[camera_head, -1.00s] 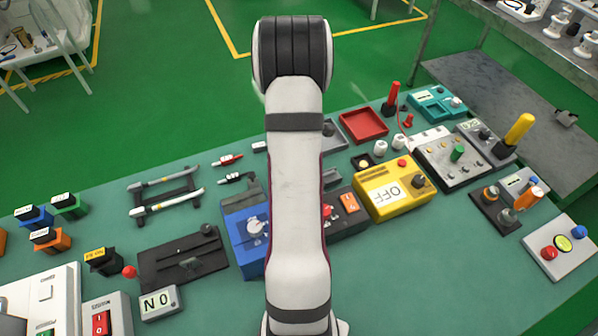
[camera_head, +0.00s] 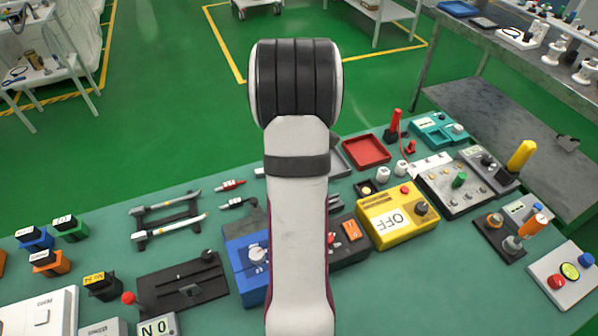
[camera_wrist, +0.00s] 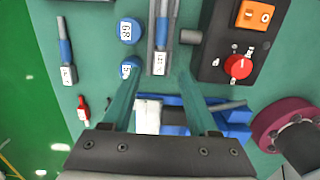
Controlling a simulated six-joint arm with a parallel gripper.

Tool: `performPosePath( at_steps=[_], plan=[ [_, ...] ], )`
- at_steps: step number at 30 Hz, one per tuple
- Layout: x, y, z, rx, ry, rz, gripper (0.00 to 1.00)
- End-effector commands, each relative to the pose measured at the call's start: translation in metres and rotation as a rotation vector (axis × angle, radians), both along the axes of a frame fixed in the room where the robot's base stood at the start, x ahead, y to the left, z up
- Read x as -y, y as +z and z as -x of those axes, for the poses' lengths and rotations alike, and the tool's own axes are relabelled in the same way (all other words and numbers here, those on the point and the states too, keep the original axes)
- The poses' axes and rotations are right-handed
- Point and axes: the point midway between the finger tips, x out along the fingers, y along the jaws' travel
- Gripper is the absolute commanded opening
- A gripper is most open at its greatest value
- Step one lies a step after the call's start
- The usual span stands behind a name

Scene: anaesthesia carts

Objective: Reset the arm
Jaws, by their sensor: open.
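My arm (camera_head: 298,190) rises up the middle of the head view, white with dark bands. It hides part of the bench behind it, and my gripper does not show in that view. In the wrist view my gripper (camera_wrist: 158,85) points down over the green bench top, its two fingers spread apart. I see nothing held between them. A blue and white object (camera_wrist: 150,115) shows between and behind the fingers, partly hidden by the gripper.
The green bench (camera_head: 100,225) carries a yellow OFF box (camera_head: 395,215), a blue box (camera_head: 245,270), a black slotted plate (camera_head: 185,280) and a red tray (camera_head: 366,151). A black box with a red knob (camera_wrist: 238,67) lies right of the fingers. Green floor is open beyond.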

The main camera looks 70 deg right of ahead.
Motion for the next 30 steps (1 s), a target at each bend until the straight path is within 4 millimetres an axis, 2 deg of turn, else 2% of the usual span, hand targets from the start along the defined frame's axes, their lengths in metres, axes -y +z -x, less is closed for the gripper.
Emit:
performPosePath(
  at_steps=[3, 6, 9, 12, 17, 19, 20, 22, 23, 24, 25, 26, 27, 30],
  plan=[
    [0.0, 0.039, -0.002, 0.003, -0.001, 0.007, 0.6],
    [-0.001, 0.066, -0.003, 0.004, -0.002, 0.006, 0.6],
    [-0.002, 0.085, -0.003, 0.003, -0.002, 0.004, 0.6],
    [-0.003, 0.096, -0.004, 0.002, -0.003, 0.003, 0.6],
    [-0.005, 0.1, -0.005, 0.002, -0.005, 0.002, 0.6],
    [-0.019, 0.105, -0.016, 0.01, -0.039, 0.001, 0.6],
    [-0.032, 0.109, -0.025, 0.017, -0.072, 0.0, 0.6],
    [-0.081, 0.122, -0.052, 0.039, -0.2, -0.01, 0.6],
    [-0.109, 0.128, -0.062, 0.049, -0.273, -0.019, 0.6],
    [-0.151, 0.135, -0.072, 0.061, -0.385, -0.036, 0.6],
    [-0.183, 0.139, -0.075, 0.062, -0.473, -0.051, 0.6],
    [-0.214, 0.142, -0.074, 0.063, -0.563, -0.066, 0.6],
    [-0.254, 0.145, -0.068, 0.056, -0.684, -0.087, 0.6],
    [-0.327, 0.143, -0.037, 0.017, -0.949, -0.123, 0.6]
  ],
)
